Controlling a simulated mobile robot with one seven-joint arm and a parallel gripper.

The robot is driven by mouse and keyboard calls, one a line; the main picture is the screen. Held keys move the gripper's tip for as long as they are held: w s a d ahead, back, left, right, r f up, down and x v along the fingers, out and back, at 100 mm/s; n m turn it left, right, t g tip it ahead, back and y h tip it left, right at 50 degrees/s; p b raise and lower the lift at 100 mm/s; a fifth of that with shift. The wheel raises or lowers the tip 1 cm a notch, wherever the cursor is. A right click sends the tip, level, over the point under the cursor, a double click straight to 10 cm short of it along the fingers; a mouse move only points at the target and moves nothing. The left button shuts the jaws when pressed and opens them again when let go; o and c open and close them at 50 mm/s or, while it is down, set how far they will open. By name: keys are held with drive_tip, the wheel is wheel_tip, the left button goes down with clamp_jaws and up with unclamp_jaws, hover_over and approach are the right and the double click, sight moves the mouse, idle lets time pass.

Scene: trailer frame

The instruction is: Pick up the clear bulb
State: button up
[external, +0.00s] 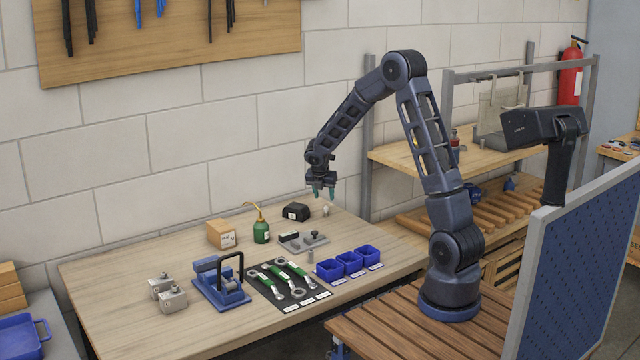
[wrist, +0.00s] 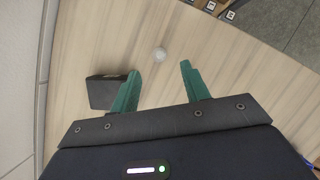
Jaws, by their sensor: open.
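The clear bulb (wrist: 159,54) is a small, round, pale thing on the wooden table in the wrist view, just beyond the fingertips and between their lines. In the external view the bulb (external: 326,210) stands near the back right of the table, to the right of a black box (external: 296,211). My gripper (wrist: 158,66) has its two green fingers apart with nothing between them. In the external view my gripper (external: 323,196) hangs pointing down above the bulb, and a gap shows between them.
The black box (wrist: 103,92) lies close to the left finger. A green oil can (external: 261,231), a grey metal fixture (external: 303,241), blue bins (external: 349,263) and wrenches on a dark mat (external: 305,298) stand nearby. The wall is behind. Bare table surrounds the bulb's other sides.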

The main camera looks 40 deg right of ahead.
sight(325, 207)
drive_tip(key=shift+a+x, duration=0.1)
drive_tip(key=shift+x, duration=1.8)
drive_tip(key=shift+a+x, duration=0.15)
drive_tip(key=shift+x, duration=1.75)
drive_tip(key=shift+f, duration=0.1)
drive_tip(key=c, duration=0.8)
